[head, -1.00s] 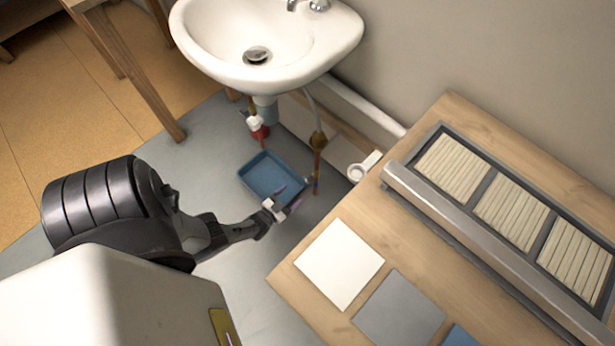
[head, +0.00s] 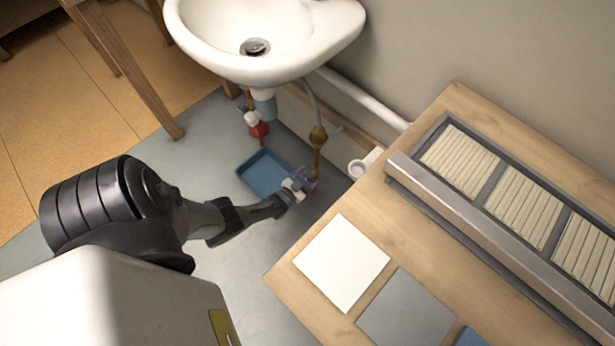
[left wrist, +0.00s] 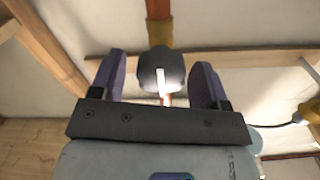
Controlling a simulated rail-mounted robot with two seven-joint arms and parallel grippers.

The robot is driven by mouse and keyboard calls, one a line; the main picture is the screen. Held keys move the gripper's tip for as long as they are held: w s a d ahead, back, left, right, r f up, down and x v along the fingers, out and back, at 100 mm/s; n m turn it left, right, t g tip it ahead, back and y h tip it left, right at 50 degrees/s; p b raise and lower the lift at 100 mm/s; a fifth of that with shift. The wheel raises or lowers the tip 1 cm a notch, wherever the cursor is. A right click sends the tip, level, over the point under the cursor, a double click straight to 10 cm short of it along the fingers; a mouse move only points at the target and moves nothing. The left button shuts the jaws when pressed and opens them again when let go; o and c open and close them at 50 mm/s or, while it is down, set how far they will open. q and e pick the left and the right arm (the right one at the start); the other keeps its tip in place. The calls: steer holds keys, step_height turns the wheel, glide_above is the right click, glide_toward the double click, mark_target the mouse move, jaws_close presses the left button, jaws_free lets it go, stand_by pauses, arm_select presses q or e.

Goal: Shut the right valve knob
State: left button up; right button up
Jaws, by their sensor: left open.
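The right pipe under the sink (head: 318,156) has a brass fitting (head: 318,136). My left gripper (head: 306,183) is at its lower part, and the right valve knob is hard to make out there in the head view. In the left wrist view, a dark grey rounded knob (left wrist: 160,70) with a bright strip shows below a brass collar and copper pipe (left wrist: 158,10). It appears between the two spread fingers of my left gripper (left wrist: 158,78), with a gap on each side. The left valve has a red part (head: 259,129) and a white top. My right gripper is not in view.
A blue tray (head: 262,174) lies on the floor beneath the pipes. The white sink (head: 290,70) hangs above. A wooden table (head: 290,277) with sheets and a slatted rack stands close on the right. A wooden leg (head: 150,95) stands at left.

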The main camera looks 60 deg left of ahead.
arm_select(q)
steer(key=c, duration=0.9)
